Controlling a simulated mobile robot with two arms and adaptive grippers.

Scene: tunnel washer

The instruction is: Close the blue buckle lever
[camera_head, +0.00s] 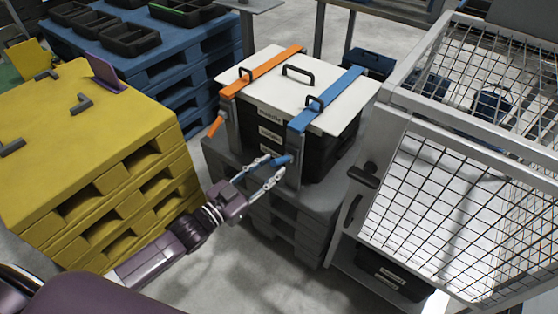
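The blue buckle lever (280,160) sticks out from the post below the blue strap (323,101), low on the front of the strapped stack of black crates. It angles down and out to the left. My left gripper (276,167) reaches in from the lower left, its two fingers spread apart with the lever's end between or just beside the tips. I cannot tell whether a finger touches it. The orange strap (262,71) has its own orange lever (215,126), which also hangs outward. My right gripper is out of view.
A white lid (290,90) with black handles covers the crates, which stand on a grey base (318,196). A wire-mesh cage (450,200) stands close on the right. A yellow pallet stack (85,130) stands on the left. Bare floor (240,265) lies in front.

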